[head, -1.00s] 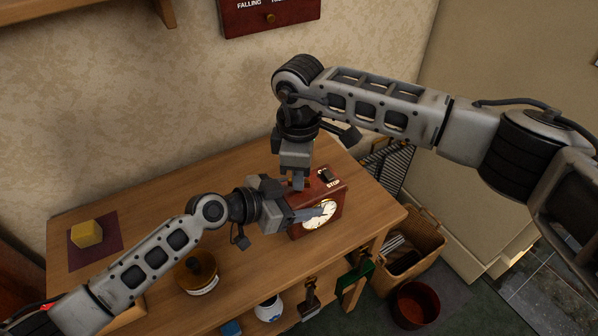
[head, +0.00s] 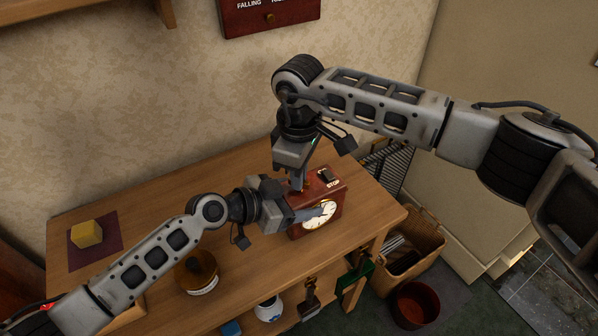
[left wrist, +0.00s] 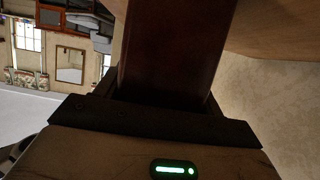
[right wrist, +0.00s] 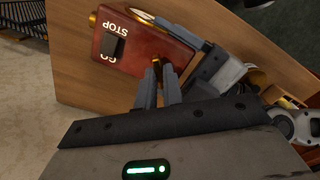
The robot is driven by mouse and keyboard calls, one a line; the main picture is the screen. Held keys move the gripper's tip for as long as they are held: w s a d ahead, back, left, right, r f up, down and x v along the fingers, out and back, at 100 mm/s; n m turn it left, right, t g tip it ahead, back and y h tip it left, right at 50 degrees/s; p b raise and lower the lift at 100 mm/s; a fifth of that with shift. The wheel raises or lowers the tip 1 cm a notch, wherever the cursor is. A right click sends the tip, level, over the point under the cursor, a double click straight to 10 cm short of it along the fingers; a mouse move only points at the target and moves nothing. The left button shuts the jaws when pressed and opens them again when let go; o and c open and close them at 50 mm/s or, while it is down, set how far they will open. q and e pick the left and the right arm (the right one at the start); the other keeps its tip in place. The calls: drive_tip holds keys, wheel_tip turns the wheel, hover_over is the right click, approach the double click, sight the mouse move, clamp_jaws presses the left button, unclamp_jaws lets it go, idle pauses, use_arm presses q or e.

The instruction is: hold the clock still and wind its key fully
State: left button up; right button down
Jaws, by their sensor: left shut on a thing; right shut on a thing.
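The red-brown clock (head: 333,200) stands upright on the wooden table, its pale dial (head: 320,214) facing the front. My left gripper (head: 300,214) is shut on the clock's body from the left; in the left wrist view the clock's dark side (left wrist: 168,50) fills the space between the fingers. My right gripper (head: 299,184) points down over the clock's top. In the right wrist view its fingers (right wrist: 160,80) are shut on the brass key (right wrist: 182,62), which is mostly hidden by them. A black switch (right wrist: 113,44) marked GO and STOP is on the clock's top.
A yellow block (head: 87,233) on a dark mat and an amber jar (head: 197,272) stand on the table (head: 150,215). A wicker basket (head: 412,250) and a red bin (head: 414,303) are on the floor to the right.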

drive_tip(key=c, duration=1.5)
unclamp_jaws()
drive_tip(key=shift+r, duration=0.1)
wheel_tip(320, 180, up, 12)
